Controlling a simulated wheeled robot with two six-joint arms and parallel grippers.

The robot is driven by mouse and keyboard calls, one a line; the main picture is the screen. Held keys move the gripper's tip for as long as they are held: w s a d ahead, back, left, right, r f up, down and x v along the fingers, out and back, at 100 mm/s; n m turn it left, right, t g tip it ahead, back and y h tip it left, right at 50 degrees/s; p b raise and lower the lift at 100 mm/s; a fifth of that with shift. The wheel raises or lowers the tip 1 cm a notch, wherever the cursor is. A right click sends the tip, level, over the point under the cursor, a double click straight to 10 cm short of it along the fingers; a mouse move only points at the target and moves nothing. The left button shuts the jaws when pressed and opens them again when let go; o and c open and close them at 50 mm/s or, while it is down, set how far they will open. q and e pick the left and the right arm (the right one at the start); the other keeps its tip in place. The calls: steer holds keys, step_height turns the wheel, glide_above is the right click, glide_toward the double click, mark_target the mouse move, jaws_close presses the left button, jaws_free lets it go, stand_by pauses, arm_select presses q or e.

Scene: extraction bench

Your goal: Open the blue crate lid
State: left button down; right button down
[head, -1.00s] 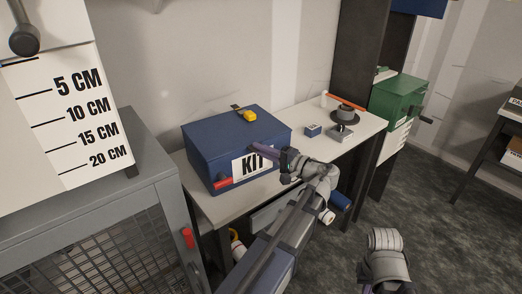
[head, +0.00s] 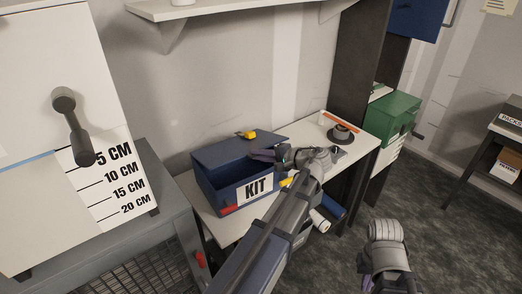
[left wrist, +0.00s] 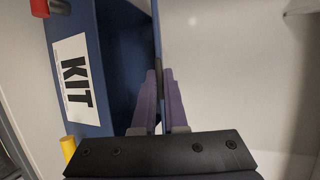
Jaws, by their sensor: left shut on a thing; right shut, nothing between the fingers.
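The blue crate (head: 225,199) with a white KIT label (head: 254,188) stands on the bench; it also shows in the left wrist view (left wrist: 82,25). Its lid (head: 225,152) is tilted partly up at the front, with a dark gap beneath it. My left gripper (head: 262,155) is shut on the lid's edge near its right front corner. In the left wrist view, the purple fingers (left wrist: 159,98) pinch the thin lid panel (left wrist: 156,30), and the crate's dark inside shows on the left. My right gripper (head: 366,284) is low at the right, shut and empty, partly hidden.
A yellow object (head: 246,134) is at the lid's back edge. A red piece (head: 228,209) and a yellow piece (head: 286,182) are at the crate's front corners. A dark round object (head: 341,134) lies right on the bench (head: 318,131). A grey mesh cabinet (head: 150,262) stands at left.

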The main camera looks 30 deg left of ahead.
arm_select(q)
steer(key=shift+g+h, duration=0.3)
steer(key=shift+h, duration=0.6)
steer(key=r+p, duration=0.2)
steer(key=w+a+r+p, duration=0.1)
steer(key=p, duration=0.1)
steer(key=a+r+p, duration=0.1)
steer(key=r+p, duration=0.1)
steer(key=shift+w+a+r+p, duration=0.15)
steer(key=shift+r+p, duration=0.2)
steer(key=shift+p, duration=0.05)
steer(key=w+a+r+p, duration=0.4)
steer(key=a+r+p, duration=0.2)
steer(key=a, duration=0.3)
steer(key=w+a+r+m+h+p, duration=0.1)
steer(key=w+a+r+p, duration=0.4)
steer(key=a+p, duration=0.3)
steer(key=shift+w+a+r, duration=0.3)
steer(key=shift+a+r, duration=0.05)
steer(key=shift+a, duration=0.4)
steer(key=c, duration=1)
jaws_free()
steer(key=shift+o, duration=0.2)
